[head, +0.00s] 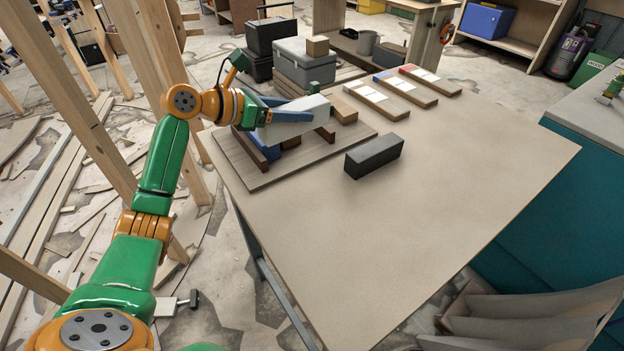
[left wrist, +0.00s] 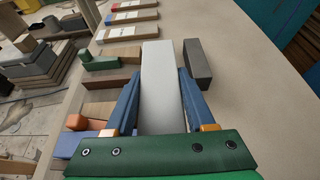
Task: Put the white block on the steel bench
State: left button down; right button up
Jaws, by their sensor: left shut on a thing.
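The white block (head: 294,121) is held by my left gripper (head: 306,113), above the wooden board at the far left of the large bench. In the left wrist view the white block (left wrist: 161,85) lies lengthwise between the two blue fingers (left wrist: 160,78), which are shut on it. The large bench (head: 440,190) has a bare beige top and grey legs. Whether it is the steel bench I cannot tell. My right gripper is not in view.
A dark grey block (head: 374,156) stands right of the wooden board (head: 240,165). Dark wooden rails and blue and brown blocks lie under my gripper. Several labelled planks (head: 405,90) lie farther back. The bench's middle and front are clear. A teal cabinet (head: 560,190) stands at right.

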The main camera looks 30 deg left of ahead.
pick_arm(q)
jog(key=s+d+f, duration=0.1)
jog(key=s+f, duration=0.1)
jog(key=s+d+f, duration=0.4)
jog(key=shift+s+f+b, duration=0.25)
jog(key=shift+s+b, duration=0.1)
jog(key=shift+s, duration=0.05)
jog(key=f, duration=0.3)
jog(key=s+f+b, duration=0.1)
jog(key=shift+d+f, duration=0.25)
jog(key=shift+d, duration=0.15)
jog(key=shift+w, duration=0.1)
jog(key=shift+c, duration=1.2)
grip_release()
jog(key=v, duration=1.2)
jog(key=shift+a, duration=0.1)
